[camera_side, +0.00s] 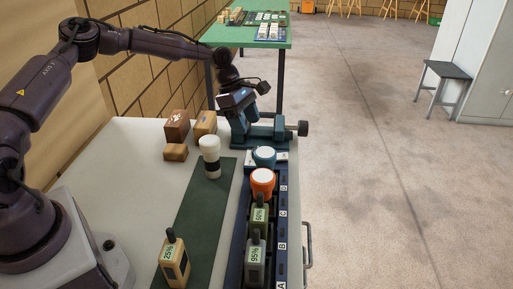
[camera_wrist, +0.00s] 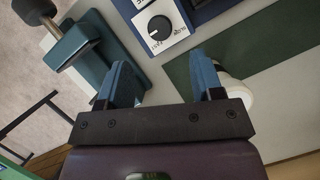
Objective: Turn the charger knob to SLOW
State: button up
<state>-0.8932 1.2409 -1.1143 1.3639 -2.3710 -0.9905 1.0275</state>
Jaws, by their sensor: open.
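In the side view the charger (camera_side: 281,156) is mostly hidden behind a teal, white-topped item. My gripper (camera_wrist: 161,75) is open and empty, its two blue fingers apart and clear of the knob. In the side view my gripper (camera_side: 241,112) is over the far end of the bench, against the blue vise behind it.
A blue vise (camera_side: 262,131) with a dark handle stands near the charger. A dark rack (camera_side: 239,265) holds batteries and an orange, white-topped item (camera_side: 262,183). A white cylinder (camera_side: 210,157) and a 25% battery (camera_side: 174,264) stand on a green mat (camera_side: 206,205). Wooden blocks (camera_side: 177,126) sit behind.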

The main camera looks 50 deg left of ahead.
jog(key=x, duration=0.8)
jog(key=shift+f, duration=0.15)
jog(key=c, duration=0.9)
